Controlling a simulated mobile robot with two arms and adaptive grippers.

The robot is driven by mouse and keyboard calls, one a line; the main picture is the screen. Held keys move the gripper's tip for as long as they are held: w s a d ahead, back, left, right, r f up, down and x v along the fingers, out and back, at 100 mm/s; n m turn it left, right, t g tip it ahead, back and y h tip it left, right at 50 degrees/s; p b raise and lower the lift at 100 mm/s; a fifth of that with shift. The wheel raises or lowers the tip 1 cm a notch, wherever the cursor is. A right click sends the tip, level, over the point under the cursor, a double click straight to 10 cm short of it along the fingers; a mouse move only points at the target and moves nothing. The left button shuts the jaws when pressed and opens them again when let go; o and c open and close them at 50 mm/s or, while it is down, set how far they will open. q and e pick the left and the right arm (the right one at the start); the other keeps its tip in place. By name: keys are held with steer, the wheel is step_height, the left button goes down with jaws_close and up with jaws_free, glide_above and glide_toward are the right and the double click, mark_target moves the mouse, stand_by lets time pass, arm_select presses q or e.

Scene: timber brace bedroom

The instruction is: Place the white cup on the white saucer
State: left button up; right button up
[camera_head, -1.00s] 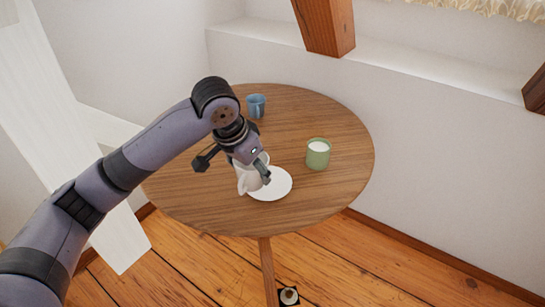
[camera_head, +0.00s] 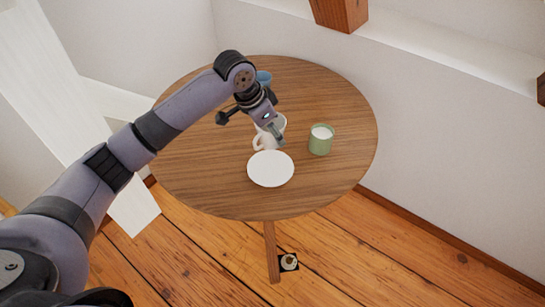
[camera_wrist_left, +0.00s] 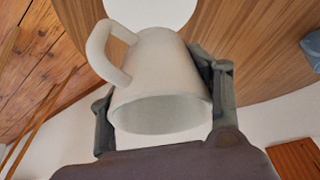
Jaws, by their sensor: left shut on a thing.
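The white cup (camera_head: 264,141) is in my left gripper (camera_head: 270,127), which is shut on it. In the left wrist view the cup (camera_wrist_left: 160,80) sits between the two fingers, with its handle at the upper left and its open rim toward the camera. The white saucer (camera_head: 270,170) lies empty on the round table; part of it shows at the top of the left wrist view (camera_wrist_left: 150,10). In the head view the cup is just behind the saucer; its height above the table is hard to tell. My right gripper is not in view.
A green cup with white contents (camera_head: 320,141) stands right of the saucer on the wooden table (camera_head: 215,180). A blue mug (camera_head: 264,78) at the back is partly hidden by my arm. The table's front and left are clear. A wall runs behind.

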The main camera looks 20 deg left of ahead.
mark_target(261, 142)
arm_select(q)
step_height(261, 142, down, 11)
steer(key=shift+r, duration=0.2)
steer(key=shift+f, duration=0.1)
steer(key=o, duration=1.3)
steer(key=v, duration=1.2)
